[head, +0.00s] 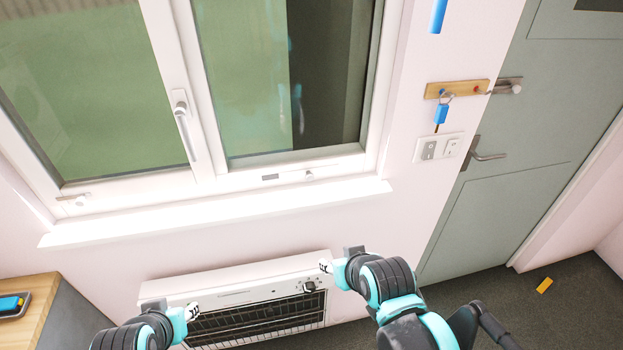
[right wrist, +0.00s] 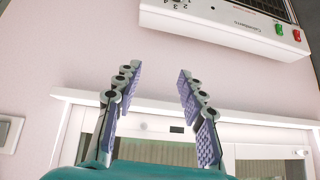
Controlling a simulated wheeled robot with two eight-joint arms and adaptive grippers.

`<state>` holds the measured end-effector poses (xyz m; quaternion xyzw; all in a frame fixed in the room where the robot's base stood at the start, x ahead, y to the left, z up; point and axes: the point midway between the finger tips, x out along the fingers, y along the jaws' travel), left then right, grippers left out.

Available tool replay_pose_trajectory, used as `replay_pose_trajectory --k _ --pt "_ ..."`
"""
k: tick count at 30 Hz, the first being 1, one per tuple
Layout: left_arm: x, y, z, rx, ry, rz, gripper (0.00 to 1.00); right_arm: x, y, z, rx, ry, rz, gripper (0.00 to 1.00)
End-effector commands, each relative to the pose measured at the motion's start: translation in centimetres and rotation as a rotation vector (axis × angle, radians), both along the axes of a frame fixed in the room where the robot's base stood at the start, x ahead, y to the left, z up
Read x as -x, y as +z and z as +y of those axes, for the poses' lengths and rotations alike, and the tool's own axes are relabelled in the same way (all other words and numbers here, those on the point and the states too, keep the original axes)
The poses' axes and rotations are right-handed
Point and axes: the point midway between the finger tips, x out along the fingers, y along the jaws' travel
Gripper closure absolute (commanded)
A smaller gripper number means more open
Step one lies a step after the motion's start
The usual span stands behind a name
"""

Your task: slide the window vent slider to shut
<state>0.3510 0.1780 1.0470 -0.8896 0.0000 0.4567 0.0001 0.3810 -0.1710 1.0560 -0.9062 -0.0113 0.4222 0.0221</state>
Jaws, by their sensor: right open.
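The window (head: 215,160) has a vent strip along the lower frame of its right pane. A short dark slot (head: 270,177) shows in it, with a small pale slider knob (head: 309,174) to its right. The slot (right wrist: 177,129) also shows in the right wrist view, beyond the fingers; which part there is the knob I cannot tell. My right gripper (head: 326,266) is open and empty, below the sill and apart from the vent; its spread fingers (right wrist: 157,75) show in the right wrist view. My left gripper (head: 193,311) is low in front of the heater, its jaws too small to read.
A white sill (head: 220,213) juts out under the window. A heater (head: 250,297) stands on the wall below, close to both grippers. A key rack (head: 457,89), switches (head: 438,148) and a grey door (head: 530,130) are to the right. A wooden counter (head: 40,295) is at left.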

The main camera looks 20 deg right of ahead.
Motion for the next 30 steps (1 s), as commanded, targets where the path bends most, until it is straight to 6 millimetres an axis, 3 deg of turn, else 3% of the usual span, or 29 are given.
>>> replay_pose_trajectory --k 6,10,17,30 --pt "0.0 1.6 0.0 0.0 0.0 0.0 0.65 -9.4 4.5 0.6 -0.143 -0.041 -0.251 0.6" --pt "0.0 2.2 0.0 0.0 0.0 0.0 0.65 -13.4 6.3 -0.1 -0.207 -0.083 -0.381 0.6" --pt "0.0 2.3 0.0 0.0 0.0 0.0 0.65 -16.1 7.3 -1.0 -0.253 -0.122 -0.479 0.6" --pt "0.0 0.0 0.0 0.0 0.0 0.0 0.65 -21.9 4.9 -0.4 -0.253 -0.122 -0.479 0.6"
